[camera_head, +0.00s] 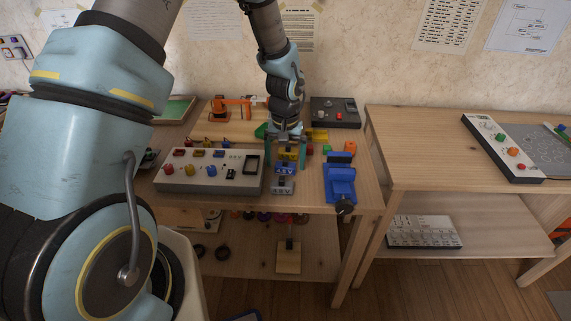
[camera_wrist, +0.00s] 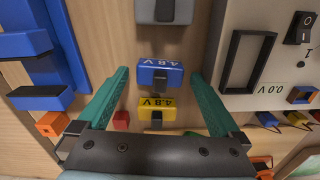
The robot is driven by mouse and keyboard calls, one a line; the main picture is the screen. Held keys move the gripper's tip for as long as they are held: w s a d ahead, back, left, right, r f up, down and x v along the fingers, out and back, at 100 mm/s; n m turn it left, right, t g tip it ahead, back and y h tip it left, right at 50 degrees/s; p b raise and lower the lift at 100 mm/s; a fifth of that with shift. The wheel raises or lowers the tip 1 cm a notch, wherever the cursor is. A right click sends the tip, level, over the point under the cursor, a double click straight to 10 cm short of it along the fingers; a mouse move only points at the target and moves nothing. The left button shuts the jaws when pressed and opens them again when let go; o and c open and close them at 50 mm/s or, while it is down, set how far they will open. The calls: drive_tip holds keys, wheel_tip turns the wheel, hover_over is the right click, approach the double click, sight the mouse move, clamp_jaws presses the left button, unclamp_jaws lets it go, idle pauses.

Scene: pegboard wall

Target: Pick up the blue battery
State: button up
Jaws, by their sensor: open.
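The blue battery (camera_head: 284,168) lies on the wooden table between a yellow battery (camera_head: 287,153) and a grey battery (camera_head: 283,187). In the wrist view the blue battery (camera_wrist: 160,74), marked 4.8V, shows between the teal fingertips, with the yellow battery (camera_wrist: 157,112) nearer the palm and the grey battery (camera_wrist: 164,11) at the top edge. My gripper (camera_head: 285,162) is open and points down over the batteries, one finger on each side with gaps to the blue one. It holds nothing. Its exact height above the table is unclear.
A pale control panel (camera_head: 205,184) with knobs and a slot stands left of the batteries. A blue vise (camera_head: 340,184) stands to the right. Small orange, green and red blocks and a dark box (camera_head: 335,113) lie behind. A second table (camera_head: 420,150) is at right.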

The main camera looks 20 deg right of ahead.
drive_tip(key=shift+f, duration=0.6)
drive_tip(key=c, duration=1.4)
drive_tip(key=shift+r, duration=0.1)
